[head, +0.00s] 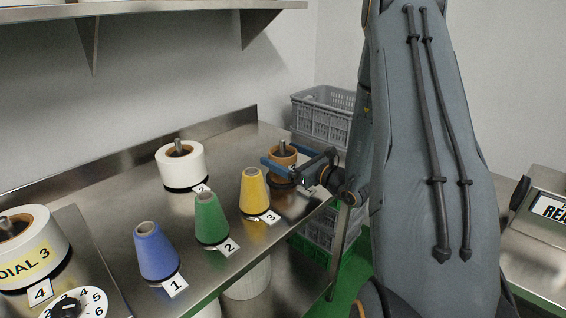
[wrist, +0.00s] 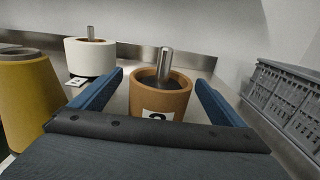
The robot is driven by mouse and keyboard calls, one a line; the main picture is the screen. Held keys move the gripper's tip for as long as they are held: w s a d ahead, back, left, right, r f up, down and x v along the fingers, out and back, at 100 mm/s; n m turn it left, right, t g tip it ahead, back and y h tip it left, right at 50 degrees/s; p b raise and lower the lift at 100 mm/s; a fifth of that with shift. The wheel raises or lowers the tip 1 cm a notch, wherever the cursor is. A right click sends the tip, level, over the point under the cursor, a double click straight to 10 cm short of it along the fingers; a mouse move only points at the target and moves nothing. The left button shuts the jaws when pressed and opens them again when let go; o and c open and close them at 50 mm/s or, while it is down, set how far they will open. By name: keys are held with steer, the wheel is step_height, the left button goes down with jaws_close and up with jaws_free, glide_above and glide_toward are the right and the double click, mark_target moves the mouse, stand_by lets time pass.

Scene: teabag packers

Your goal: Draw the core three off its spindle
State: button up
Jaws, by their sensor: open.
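The brown core (head: 283,160) sits on an upright metal spindle at the far right end of the steel bench. In the wrist view the core (wrist: 160,100) stands ahead, between my fingers, with the spindle (wrist: 165,62) rising from its hollow. A white label on its front is partly cut off by my gripper, so its number is unclear. My gripper (head: 278,153) is open, with one blue finger on each side of the core. In the wrist view the fingers (wrist: 160,78) show gaps to the core on both sides. I cannot tell whether either touches it.
A yellow cone (head: 254,192) marked 3 stands close to my gripper, with green (head: 210,218) and blue (head: 155,252) cones further left. A white roll (head: 181,166) sits on a spindle behind them. Grey crates (head: 322,118) stand beyond the bench end. A shelf (head: 130,10) hangs above.

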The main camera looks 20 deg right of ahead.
steer(key=p+x, duration=0.1)
steer(key=x, duration=0.2)
steer(key=shift+w+a+r+p, duration=0.2)
steer(key=shift+w+p, duration=0.05)
steer(key=shift+p, duration=0.1)
steer(key=shift+w+a+f, duration=0.1)
steer(key=shift+w+f, duration=0.05)
steer(key=shift+w, duration=0.3)
steer(key=c, duration=1.2)
steer(key=shift+r, duration=0.2)
steer(key=shift+r+b, duration=1.15)
steer(key=shift+r, duration=3.4)
steer(key=shift+r+p, duration=0.55)
steer(key=shift+r, duration=0.9)
